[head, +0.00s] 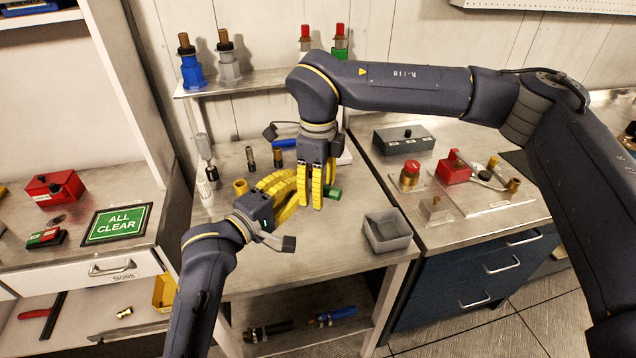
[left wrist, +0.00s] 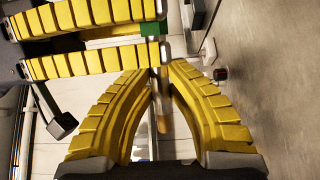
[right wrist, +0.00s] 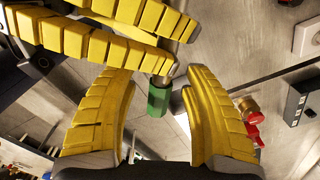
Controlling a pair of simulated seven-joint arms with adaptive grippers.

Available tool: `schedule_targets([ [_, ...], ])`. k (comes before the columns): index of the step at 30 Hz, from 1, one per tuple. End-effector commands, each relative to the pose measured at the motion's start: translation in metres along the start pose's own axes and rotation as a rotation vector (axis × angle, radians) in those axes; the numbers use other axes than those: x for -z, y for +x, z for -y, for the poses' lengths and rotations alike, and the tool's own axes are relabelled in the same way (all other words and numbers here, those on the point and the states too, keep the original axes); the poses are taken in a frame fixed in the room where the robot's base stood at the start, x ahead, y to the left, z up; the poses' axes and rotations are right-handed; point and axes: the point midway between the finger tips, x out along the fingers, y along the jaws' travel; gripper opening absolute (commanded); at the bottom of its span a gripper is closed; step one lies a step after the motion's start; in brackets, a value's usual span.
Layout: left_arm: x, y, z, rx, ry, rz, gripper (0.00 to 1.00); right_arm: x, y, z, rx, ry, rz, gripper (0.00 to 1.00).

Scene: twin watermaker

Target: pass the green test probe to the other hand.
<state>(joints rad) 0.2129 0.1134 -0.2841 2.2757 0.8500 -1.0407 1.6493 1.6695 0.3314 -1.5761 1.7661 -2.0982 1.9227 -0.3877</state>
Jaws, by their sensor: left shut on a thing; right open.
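The green test probe has a green hex end and a grey metal shaft. Its green end (head: 334,193) sticks out to the right of my grippers in the head view, and shows between the right fingers in the right wrist view (right wrist: 158,97). My left gripper (head: 296,186) is shut on the probe's shaft, seen at the top of the right wrist view. My right gripper (head: 317,204) points down over the bench, open, its fingers (right wrist: 157,85) on either side of the green end with gaps. In the left wrist view the green part (left wrist: 150,27) is partly hidden by yellow fingers.
A grey open bin (head: 387,232) stands at the bench's right front. Small dark and brass fittings (head: 250,157) stand behind the grippers. The bench front is clear.

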Motion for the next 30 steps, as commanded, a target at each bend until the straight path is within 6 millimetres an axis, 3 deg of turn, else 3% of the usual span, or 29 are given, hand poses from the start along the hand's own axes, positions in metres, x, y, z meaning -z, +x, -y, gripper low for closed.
schedule_targets([
  [7, 0.0000, 0.0000, -0.0002, -0.001, 0.000, 0.000, 0.00, 0.0001, 0.0002, 0.0000, 0.000, 0.000, 0.000, 0.50],
  [20, 0.0001, 0.0000, -0.0002, 0.000, 0.000, 0.000, 0.00, 0.0001, 0.0001, -0.0002, -0.001, 0.000, 0.000, 0.00],
  [26, 0.0001, 0.0000, -0.0003, -0.001, 0.000, 0.000, 0.00, 0.0001, 0.0003, -0.0005, -0.001, 0.000, -0.001, 0.00],
  [27, 0.0001, 0.0000, -0.0004, -0.001, 0.000, 0.000, 0.18, 0.0000, 0.0002, -0.0005, -0.001, 0.000, -0.001, 0.00],
  [30, 0.0001, 0.0000, -0.0004, -0.001, 0.000, 0.000, 0.29, 0.0000, 0.0002, -0.0005, -0.001, 0.000, -0.001, 0.00],
])
